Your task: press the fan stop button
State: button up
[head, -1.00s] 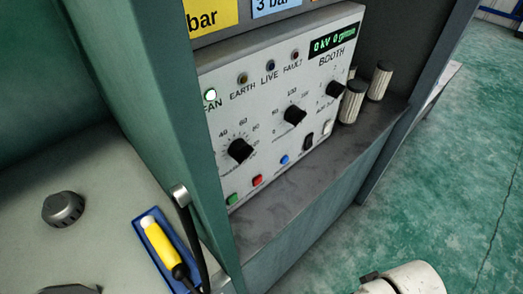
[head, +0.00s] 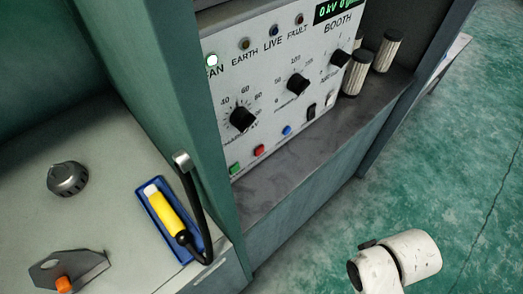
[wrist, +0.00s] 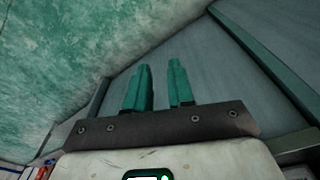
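The white booth control panel (head: 285,90) stands in a recess in the head view, with its FAN lamp (head: 211,61) lit. Along its lower edge are a green button (head: 234,169), a red button (head: 259,151) and a blue button (head: 287,131). The small labels by these buttons are too blurred to read, so I cannot tell which is marked fan stop. My gripper (wrist: 160,66) shows in the wrist view, its two teal fingers apart with nothing between them. It faces a grey-blue surface; no button shows near the fingertips. In the head view the gripper is not visible.
A green post (head: 180,90) stands left of the panel. A blue tray (head: 158,215) with a yellow-handled tool (head: 166,208) lies on the left counter, beside a black cable. Cylindrical filters (head: 388,50) stand right of the panel. Green floor at right is open.

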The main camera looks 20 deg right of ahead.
grip_shut()
dwell(1.4)
